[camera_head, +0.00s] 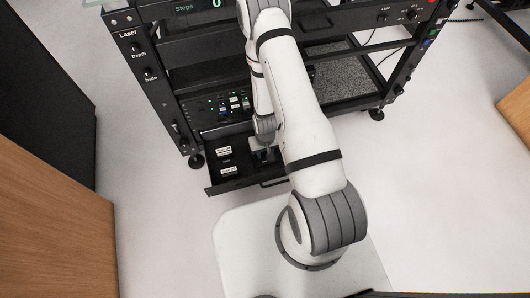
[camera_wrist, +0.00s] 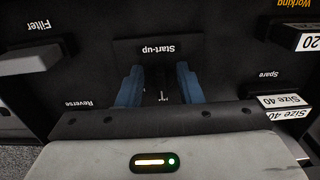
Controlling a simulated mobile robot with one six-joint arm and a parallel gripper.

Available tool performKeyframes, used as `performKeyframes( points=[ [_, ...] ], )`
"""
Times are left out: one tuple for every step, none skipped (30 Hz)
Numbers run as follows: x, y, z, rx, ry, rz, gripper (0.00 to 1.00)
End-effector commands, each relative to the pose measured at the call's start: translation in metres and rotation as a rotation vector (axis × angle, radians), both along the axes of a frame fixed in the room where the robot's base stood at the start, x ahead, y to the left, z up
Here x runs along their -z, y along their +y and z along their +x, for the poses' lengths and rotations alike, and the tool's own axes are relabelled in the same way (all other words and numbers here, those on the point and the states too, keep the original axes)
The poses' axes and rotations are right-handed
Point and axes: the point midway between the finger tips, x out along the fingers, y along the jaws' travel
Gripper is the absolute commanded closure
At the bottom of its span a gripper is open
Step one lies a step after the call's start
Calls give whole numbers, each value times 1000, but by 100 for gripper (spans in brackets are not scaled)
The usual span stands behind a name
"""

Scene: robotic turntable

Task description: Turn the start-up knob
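The dark raised plate labelled "Start-up" (camera_wrist: 157,48) shows at the top middle of the wrist view, its text upside down. My gripper (camera_wrist: 159,88) has two blue fingers standing apart, one on each side of a dark gap just below the plate. The gap holds a small pale detail. I cannot make out a separate knob shape there, nor tell whether the fingers touch anything. In the head view my gripper (camera_head: 262,155) points down into the open black drawer (camera_head: 215,190) at the bottom of the rack, and the arm partly hides that spot.
Labelled blocks (camera_head: 228,171) sit in the drawer's left part. In the wrist view a "Size 40" block (camera_wrist: 285,103) lies at right, near the "Spare" label, and a pale block (camera_wrist: 28,63) lies at left near "Filter". The rack frame (camera_head: 160,90) rises behind. The floor (camera_head: 440,200) at right is clear.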

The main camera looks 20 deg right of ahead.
Motion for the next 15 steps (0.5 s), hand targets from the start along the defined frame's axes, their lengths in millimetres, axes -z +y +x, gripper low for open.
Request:
performKeyframes(
  points=[
    [0, 0, 0, 0, 0, 0, 67],
    [0, 0, 0, 0, 0, 0, 67],
    [0, 0, 0, 0, 0, 0, 67],
    [0, 0, 0, 0, 0, 0, 67],
    [0, 0, 0, 0, 0, 0, 68],
    [-1, 0, 0, 0, 0, 0, 71],
    [-1, 0, 0, 1, 0, 0, 74],
    [-1, 0, 0, 1, 0, 0, 76],
    [-1, 0, 0, 1, 0, 0, 80],
    [-1, 0, 0, 1, 0, 0, 82],
    [-1, 0, 0, 1, 0, 0, 84],
    [-1, 0, 0, 1, 0, 0, 88],
    [-1, 0, 0, 1, 0, 0, 90],
    [-1, 0, 0, 1, 0, 0, 93],
    [-1, 0, 0, 1, 0, 0, 96]
  ],
)
